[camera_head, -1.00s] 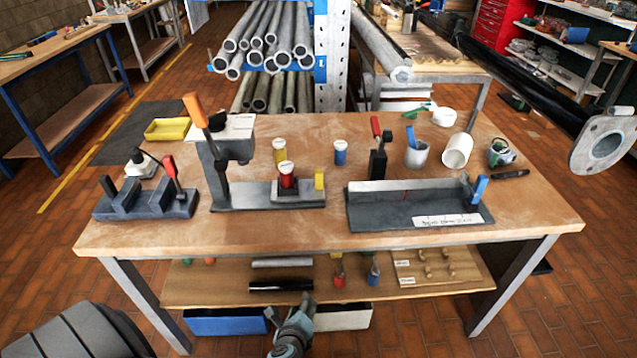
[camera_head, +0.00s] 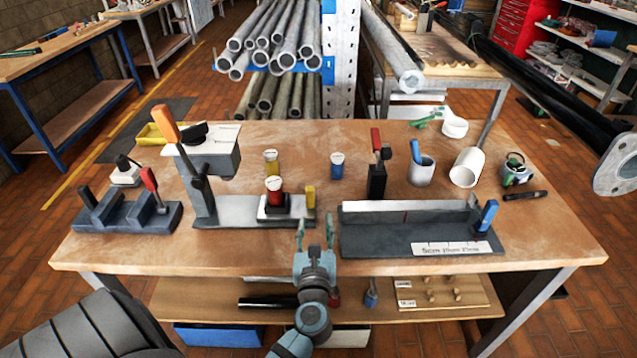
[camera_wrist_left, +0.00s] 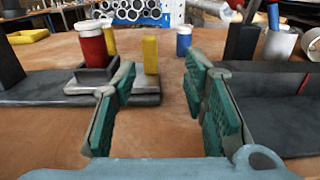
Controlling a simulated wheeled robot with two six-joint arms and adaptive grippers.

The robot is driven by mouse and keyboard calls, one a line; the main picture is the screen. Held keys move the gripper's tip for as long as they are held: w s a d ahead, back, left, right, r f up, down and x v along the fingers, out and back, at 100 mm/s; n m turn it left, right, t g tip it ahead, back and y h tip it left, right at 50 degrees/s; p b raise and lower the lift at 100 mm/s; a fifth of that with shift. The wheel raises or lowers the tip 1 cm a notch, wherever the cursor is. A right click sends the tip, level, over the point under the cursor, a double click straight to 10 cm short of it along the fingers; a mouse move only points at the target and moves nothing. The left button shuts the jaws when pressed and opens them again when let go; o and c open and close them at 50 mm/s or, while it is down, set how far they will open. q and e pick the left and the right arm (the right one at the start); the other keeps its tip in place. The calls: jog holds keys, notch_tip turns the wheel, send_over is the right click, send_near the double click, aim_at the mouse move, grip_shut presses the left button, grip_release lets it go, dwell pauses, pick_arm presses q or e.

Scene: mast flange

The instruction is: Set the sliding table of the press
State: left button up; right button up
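The press (camera_head: 203,170) stands upright at the left of the bench, with an orange-handled lever. Its long grey base (camera_head: 235,212) runs to the right. The small sliding table (camera_head: 287,211) sits on that base and carries a red cylinder (camera_head: 274,188) with a white top. A yellow block (camera_head: 310,197) stands at the table's right side; it also shows in the left wrist view (camera_wrist_left: 150,54). My left gripper (camera_head: 315,232) is open and empty at the bench's front, just in front and right of the yellow block, apart from it. My right gripper is not in view.
A dark fixture (camera_head: 410,230) with a white label and blue clamp lies close on the right. A yellow canister (camera_head: 271,162) and a blue one (camera_head: 337,167) stand behind. A toggle fixture (camera_head: 125,213) stands far left. The bench front strip (camera_head: 200,250) is clear.

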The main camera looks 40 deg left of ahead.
aim_at(310, 192)
pick_arm(q)
jog(key=w+a, duration=0.1)
jog(key=a, duration=0.1)
jog(key=w+a, duration=0.3)
jog(key=a, duration=0.1)
jog(key=shift+w+r+b, duration=0.3)
jog(key=shift+w+r, duration=0.1)
jog(key=x, duration=0.5)
jog(key=shift+w+f+b, duration=0.2)
jog(key=shift+w+b, duration=0.1)
jog(key=shift+b, duration=0.1)
jog(key=shift+s+r, duration=0.15)
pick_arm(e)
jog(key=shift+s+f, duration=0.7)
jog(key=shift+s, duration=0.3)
pick_arm(q)
jog(key=shift+c, duration=0.2)
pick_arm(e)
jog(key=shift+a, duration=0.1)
pick_arm(q)
grip_shut()
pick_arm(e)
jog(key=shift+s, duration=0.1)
